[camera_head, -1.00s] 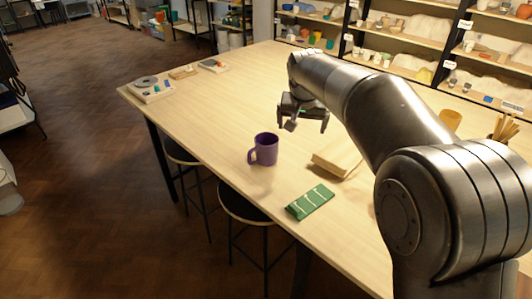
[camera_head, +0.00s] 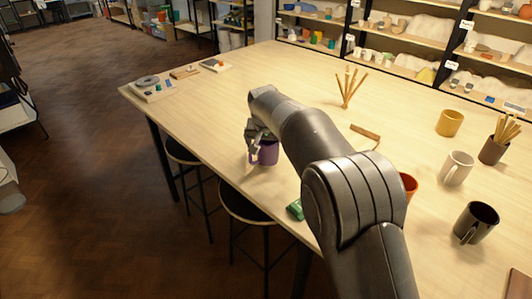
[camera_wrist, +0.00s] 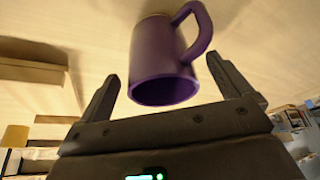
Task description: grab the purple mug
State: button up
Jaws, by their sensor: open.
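The purple mug (camera_head: 268,154) stands upright near the table's left edge in the head view, partly hidden by my gripper and arm. In the wrist view the purple mug (camera_wrist: 165,62) appears with its rim toward my gripper and its handle at the upper right. My gripper (camera_head: 254,146) is at the mug in the head view. In the wrist view its open fingers (camera_wrist: 165,88) lie on either side of the mug's rim, with a gap visible at the left finger. The mug is not gripped.
Orange, yellow (camera_head: 449,122), white (camera_head: 457,168) and black (camera_head: 476,222) mugs stand on the right. Sticks (camera_head: 349,88) stand farther back.

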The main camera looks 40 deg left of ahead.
jog(key=x, duration=0.3)
jog(key=shift+f, duration=0.35)
jog(key=shift+c, duration=0.4)
jog(key=shift+r, duration=0.1)
jog(key=c, duration=1.1)
jog(key=shift+c, duration=0.2)
